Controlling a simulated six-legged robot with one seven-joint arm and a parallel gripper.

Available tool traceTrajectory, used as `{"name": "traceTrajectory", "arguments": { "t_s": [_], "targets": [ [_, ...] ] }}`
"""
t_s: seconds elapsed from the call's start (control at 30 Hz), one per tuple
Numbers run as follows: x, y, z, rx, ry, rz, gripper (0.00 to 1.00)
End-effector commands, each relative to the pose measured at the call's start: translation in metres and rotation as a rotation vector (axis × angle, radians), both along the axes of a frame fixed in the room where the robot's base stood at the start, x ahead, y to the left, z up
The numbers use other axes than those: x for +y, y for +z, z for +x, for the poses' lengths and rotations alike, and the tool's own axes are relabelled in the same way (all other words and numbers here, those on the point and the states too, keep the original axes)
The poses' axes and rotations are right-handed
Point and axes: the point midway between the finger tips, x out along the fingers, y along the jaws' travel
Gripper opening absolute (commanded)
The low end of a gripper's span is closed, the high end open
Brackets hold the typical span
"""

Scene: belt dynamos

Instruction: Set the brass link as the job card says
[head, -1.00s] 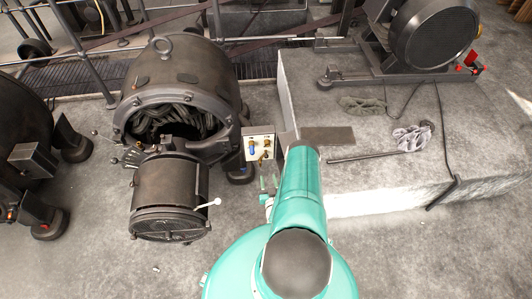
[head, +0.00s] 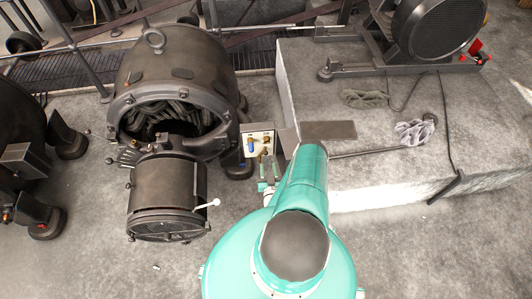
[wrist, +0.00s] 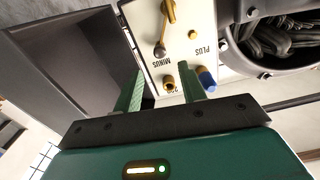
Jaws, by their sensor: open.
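The white terminal panel (head: 258,142) is on the right side of the middle dynamo (head: 178,95). In the wrist view the panel (wrist: 147,32) carries upside-down words PLUS and MINUS. The brass link (wrist: 169,14) is a narrow bar running down to a dark round knob near MINUS. A brass stud (wrist: 193,35) stands near PLUS. A brass terminal (wrist: 170,83) and a blue-capped one (wrist: 207,79) sit closer to me. My gripper (wrist: 160,74) is open and empty, its green fingers in front of the panel. In the head view my gripper (head: 268,168) is just below the panel. I see no readable job card.
A grey box-like cover (wrist: 80,70) is left of the panel in the wrist view. A stone plinth (head: 390,175) stands to the right, with a dark plate (head: 328,130), a rod, grey rags (head: 415,132) and a cable. Another dynamo (head: 20,130) is at left.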

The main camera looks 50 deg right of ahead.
Motion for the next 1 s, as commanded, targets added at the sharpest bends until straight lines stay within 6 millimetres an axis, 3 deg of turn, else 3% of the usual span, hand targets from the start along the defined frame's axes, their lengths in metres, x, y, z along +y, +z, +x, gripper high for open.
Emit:
{"name": "traceTrajectory", "arguments": {
  "t_s": [0.4,0.8,1.0],
  "targets": [
    [-0.05,0.001,0.059,-0.002,0.0,-0.001,0.41],
    [-0.057,0.0,0.068,0.0,0.0,0.0,0.41],
    [-0.057,0.0,0.068,0.0,0.0,0.0,0.04]
  ]
}}
